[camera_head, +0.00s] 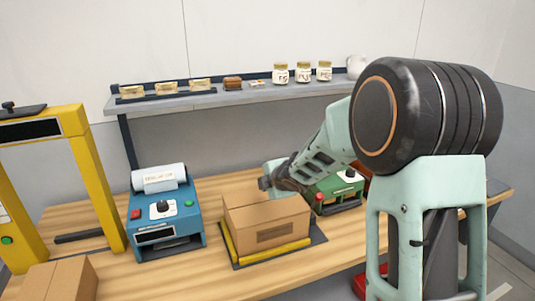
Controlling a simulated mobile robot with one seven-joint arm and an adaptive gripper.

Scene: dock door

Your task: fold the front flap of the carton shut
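The brown carton (265,222) sits on a dark platform with yellow edges (240,263) in the middle of the bench. A darker patch marks its front face. Its top looks flat and mostly covered; I cannot make out the front flap as a separate raised piece. My arm reaches in from the right. My gripper (268,184) is at the back edge of the carton's top, partly seen against the grey wall. Its fingers are small and dark here, so I cannot tell whether they are open or touch the carton.
A blue machine with a white roll (166,212) stands left of the carton. A green device (340,190) is close behind on the right. A yellow frame (95,175) and another carton (62,280) are at the left. A shelf (220,98) with jars runs above the bench.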

